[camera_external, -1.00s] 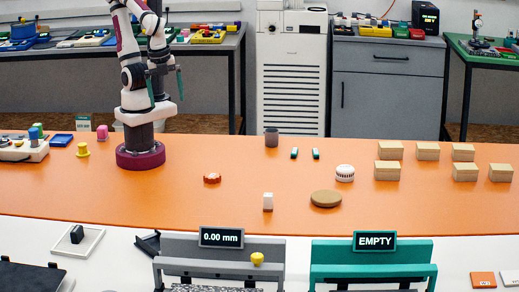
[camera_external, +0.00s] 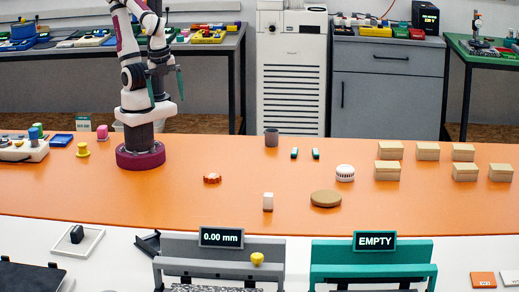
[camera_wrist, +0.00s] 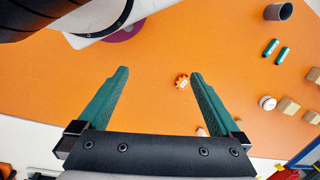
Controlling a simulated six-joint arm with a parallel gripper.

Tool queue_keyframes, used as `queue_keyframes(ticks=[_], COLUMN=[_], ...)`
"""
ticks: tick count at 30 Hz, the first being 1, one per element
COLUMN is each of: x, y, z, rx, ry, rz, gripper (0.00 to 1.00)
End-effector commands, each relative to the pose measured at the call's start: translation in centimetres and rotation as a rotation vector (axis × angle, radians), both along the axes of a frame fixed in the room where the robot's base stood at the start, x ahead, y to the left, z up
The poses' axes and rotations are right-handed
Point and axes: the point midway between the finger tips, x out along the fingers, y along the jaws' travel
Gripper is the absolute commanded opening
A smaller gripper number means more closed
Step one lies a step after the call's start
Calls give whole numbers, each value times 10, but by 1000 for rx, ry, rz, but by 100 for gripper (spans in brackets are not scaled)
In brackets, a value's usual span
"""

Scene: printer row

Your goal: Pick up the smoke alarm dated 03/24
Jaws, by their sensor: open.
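A white round object with a ridged side (camera_external: 345,173), likely the smoke alarm, stands on the orange table right of centre. It also shows in the wrist view (camera_wrist: 267,102). No date can be read on it. My gripper (camera_external: 165,85) is raised above the table by my base, at the left, well away from that object. In the wrist view my gripper (camera_wrist: 158,73) has its two teal fingers wide apart with nothing between them.
Several wooden boxes (camera_external: 427,151) stand right of the white object. A tan disc (camera_external: 326,199), a white block (camera_external: 268,202), a red-orange piece (camera_external: 212,178), two small teal pieces (camera_external: 294,153) and a grey cup (camera_external: 271,137) are spread nearby. Orange table between them is clear.

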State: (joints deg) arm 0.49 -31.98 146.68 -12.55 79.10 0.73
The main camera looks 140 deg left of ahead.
Motion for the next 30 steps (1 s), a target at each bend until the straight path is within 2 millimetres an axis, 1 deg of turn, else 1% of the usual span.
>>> queue_keyframes(ticks=[2, 4, 5, 6, 7, 8, 9, 11, 12, 14, 15, 16, 18, 21, 23, 25, 26, 30], x=[1, 15, 29, 57, 82, 109, 147, 196, 222, 248, 258, 262, 262, 253, 248, 250, 254, 289], y=[0, 8, 16, 34, 52, 76, 112, 170, 207, 257, 283, 299, 325, 342, 345, 347, 347, 353], z=[0, 0, -1, -2, -3, -6, -11, -24, -36, -59, -76, -89, -115, -140, -147, -152, -155, -174], rx=[0, 15, 29, 56, 82, 106, 136, 158, 152, 112, 65, 25, -80, -207, -256, -284, -289, -291], ry=[-2, -32, -61, -122, -179, -247, -346, -497, -595, -731, -812, -869, -981, -1088, -1124, -1145, -1148, -1149], rz=[2, 42, 79, 142, 194, 248, 307, 368, 392, 418, 432, 443, 472, 509, 524, 530, 530, 526], gripper=[100, 100, 100, 100, 100, 100, 100, 100, 100, 100, 100, 100, 100, 100, 100, 100, 100, 100])
